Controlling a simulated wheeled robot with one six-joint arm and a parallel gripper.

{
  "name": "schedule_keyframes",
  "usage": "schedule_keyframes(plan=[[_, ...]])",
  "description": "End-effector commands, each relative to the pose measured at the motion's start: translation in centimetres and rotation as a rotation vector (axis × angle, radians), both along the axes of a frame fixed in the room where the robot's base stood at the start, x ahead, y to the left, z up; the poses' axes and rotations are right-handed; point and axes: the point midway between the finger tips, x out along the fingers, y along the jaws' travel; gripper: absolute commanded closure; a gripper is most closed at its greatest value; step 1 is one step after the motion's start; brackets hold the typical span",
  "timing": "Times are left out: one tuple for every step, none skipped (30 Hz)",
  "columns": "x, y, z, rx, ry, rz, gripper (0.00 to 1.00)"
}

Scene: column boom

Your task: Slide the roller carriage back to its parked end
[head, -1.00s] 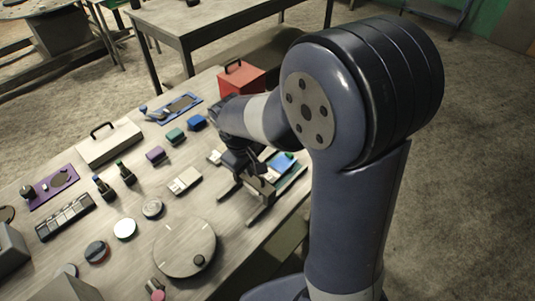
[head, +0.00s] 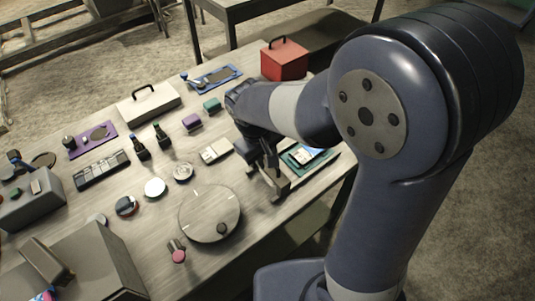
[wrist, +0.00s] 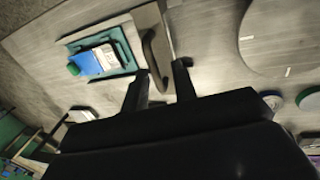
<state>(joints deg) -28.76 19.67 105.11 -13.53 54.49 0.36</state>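My gripper (wrist: 160,72) points down at the table's front edge, its two dark fingers apart. In the wrist view a pale metal rail or block (wrist: 161,30) with a dark curved bar (wrist: 150,50) lies just beyond the fingertips. The bar's near end reaches into the gap between them; I cannot tell whether they touch it. In the head view this pale metal part, probably the roller carriage (head: 279,186), shows below my gripper (head: 268,168). My arm hides much of it, so its place along its track is unclear.
A teal tray (wrist: 130,62) with a blue-and-white carton (wrist: 98,60) lies beside the metal part. A round turntable (head: 207,208) with a dark knob stands close on the other side. A red box (head: 285,62) and a white case (head: 150,105) stand farther back.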

Motion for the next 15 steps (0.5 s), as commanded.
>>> schedule_keyframes(plan=[[0.0,0.0,0.0,-0.001,-0.001,0.000,0.69],[0.0,0.0,0.0,-0.001,-0.001,0.000,0.68],[0.0,0.0,0.0,-0.001,-0.001,0.000,0.68],[0.0,-0.1,0.0,-0.001,-0.001,0.000,0.68],[0.0,-0.1,0.0,-0.002,-0.001,0.000,0.68],[0.0,-0.1,0.0,-0.002,-0.001,0.000,0.68],[0.1,-0.1,0.0,-0.002,-0.001,0.000,0.68],[0.0,-0.1,0.0,-0.002,-0.001,0.000,0.68],[0.1,-0.1,0.1,-0.002,-0.001,0.000,0.68],[0.1,0.0,0.3,-0.001,-0.002,0.000,0.68],[0.1,0.0,0.5,-0.001,-0.004,0.001,0.68],[0.0,0.1,1.0,0.000,-0.005,0.001,0.68],[0.0,0.2,1.4,0.000,-0.005,0.001,0.68],[-0.1,0.3,1.8,0.000,-0.006,0.002,0.68],[-0.2,0.4,2.6,0.000,-0.006,0.002,0.68]])
